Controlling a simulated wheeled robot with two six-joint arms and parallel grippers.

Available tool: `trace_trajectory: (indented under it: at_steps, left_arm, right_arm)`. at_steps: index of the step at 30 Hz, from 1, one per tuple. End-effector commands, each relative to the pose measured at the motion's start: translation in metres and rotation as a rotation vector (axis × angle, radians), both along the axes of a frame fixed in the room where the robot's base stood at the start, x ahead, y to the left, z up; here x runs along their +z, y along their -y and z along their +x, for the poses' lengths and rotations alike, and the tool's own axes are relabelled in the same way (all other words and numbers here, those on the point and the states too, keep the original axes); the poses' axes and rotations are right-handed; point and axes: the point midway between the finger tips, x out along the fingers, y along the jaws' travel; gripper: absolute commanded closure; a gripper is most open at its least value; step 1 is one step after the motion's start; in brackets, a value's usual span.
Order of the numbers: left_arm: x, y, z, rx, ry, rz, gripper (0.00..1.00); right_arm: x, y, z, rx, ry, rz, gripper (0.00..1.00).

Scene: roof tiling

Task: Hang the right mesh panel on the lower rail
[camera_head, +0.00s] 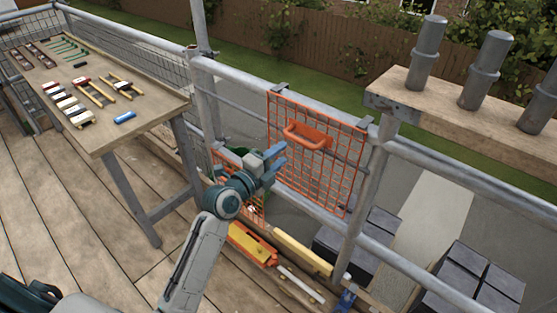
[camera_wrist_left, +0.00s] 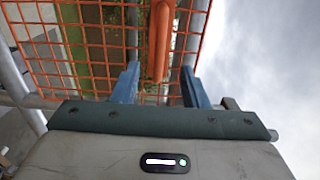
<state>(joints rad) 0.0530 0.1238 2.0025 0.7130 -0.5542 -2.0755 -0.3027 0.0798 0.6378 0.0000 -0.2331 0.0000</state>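An orange mesh panel (camera_head: 318,165) with an orange handle (camera_head: 309,140) hangs upright by grey hooks from the upper rail (camera_head: 335,113) of the guardrail. A second orange mesh (camera_head: 257,206) shows lower and to the left, partly hidden by my left arm. The lower rail (camera_head: 318,213) runs at the panel's bottom. My left gripper (camera_head: 282,161) is open in front of the panel, just left of and below the handle. In the left wrist view the handle (camera_wrist_left: 162,40) shows between the open blue fingers (camera_wrist_left: 160,84), with clear gaps on both sides. My right gripper is out of view.
A wooden table (camera_head: 150,125) with tools stands at the left. A plank shelf (camera_head: 450,115) with grey cylinders is at the right. A yellow-and-orange item (camera_head: 252,246) and a yellow bar (camera_head: 301,251) lie low by the rail. Dark blocks (camera_head: 470,280) sit beyond it.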

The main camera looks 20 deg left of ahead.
Motion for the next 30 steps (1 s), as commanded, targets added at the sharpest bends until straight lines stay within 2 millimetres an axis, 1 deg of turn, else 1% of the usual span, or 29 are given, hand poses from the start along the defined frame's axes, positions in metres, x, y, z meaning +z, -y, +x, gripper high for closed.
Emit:
trace_trajectory:
  at_steps: [12, 14, 18, 24, 30]
  left_arm:
    - [0.001, 0.018, 0.047, 0.001, -0.002, -0.005, 0.6]
    - [-0.004, 0.02, 0.054, 0.0, 0.0, -0.004, 0.6]
    - [-0.004, 0.025, 0.068, 0.0, 0.0, -0.003, 0.6]
    - [-0.002, 0.03, 0.083, -0.001, -0.001, -0.003, 0.6]
    - [-0.001, 0.032, 0.088, -0.001, -0.003, -0.002, 0.6]
  right_arm:
    - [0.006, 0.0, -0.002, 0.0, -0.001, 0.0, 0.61]
    - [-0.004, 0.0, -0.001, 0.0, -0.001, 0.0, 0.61]
    - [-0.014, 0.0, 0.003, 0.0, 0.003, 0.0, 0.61]
    - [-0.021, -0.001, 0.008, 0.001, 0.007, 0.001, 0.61]
    - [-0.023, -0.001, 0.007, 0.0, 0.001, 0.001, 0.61]
